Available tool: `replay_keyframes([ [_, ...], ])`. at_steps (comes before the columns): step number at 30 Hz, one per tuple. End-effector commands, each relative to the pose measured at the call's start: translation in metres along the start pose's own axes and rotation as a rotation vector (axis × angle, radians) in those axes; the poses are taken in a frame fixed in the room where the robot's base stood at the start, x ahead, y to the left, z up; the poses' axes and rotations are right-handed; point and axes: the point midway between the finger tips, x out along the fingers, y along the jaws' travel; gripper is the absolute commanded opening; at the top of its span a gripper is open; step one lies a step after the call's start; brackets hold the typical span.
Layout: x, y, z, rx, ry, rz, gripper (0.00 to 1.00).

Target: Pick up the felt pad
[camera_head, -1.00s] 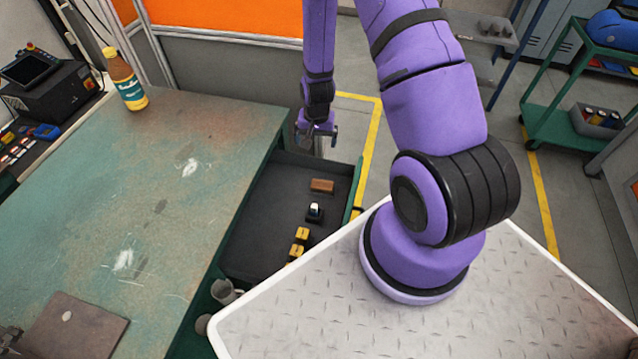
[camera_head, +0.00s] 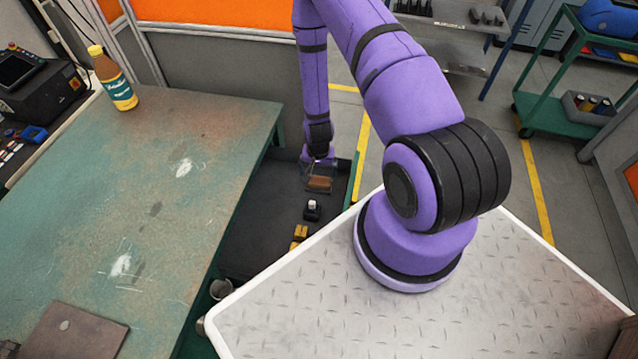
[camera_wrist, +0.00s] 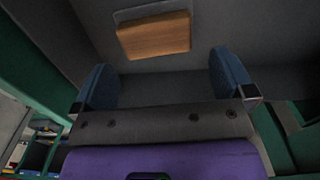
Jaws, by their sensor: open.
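The likely felt pad is a brown rectangular block (camera_head: 319,184) lying in the dark open drawer (camera_head: 268,225), near its far end. In the wrist view the brown block (camera_wrist: 154,36) shows a grey layer along its far edge. My gripper (camera_head: 318,170) is low in the drawer, right by the block, and partly overlaps it in the head view. In the wrist view my gripper (camera_wrist: 165,80) is open and empty, with two blue-grey fingers wide apart. The block lies beyond the fingertips, roughly centred between them. Contact cannot be told.
A black item with a white top (camera_head: 312,210) and yellow-black pieces (camera_head: 300,233) lie nearer in the drawer. The green table (camera_head: 150,190) borders the drawer on the left. The drawer's green side wall (camera_head: 352,180) is close on the right. A bottle (camera_head: 114,80) stands on the table.

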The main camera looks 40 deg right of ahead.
Motion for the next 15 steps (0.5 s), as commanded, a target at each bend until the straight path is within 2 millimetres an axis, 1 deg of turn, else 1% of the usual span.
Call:
replay_keyframes([
  [5,0.012,0.002,0.003,0.000,-0.002,0.001,1.00],
  [12,0.043,0.004,0.006,-0.001,-0.001,0.001,1.00],
  [15,0.050,0.004,0.006,0.000,-0.001,0.001,1.00],
])
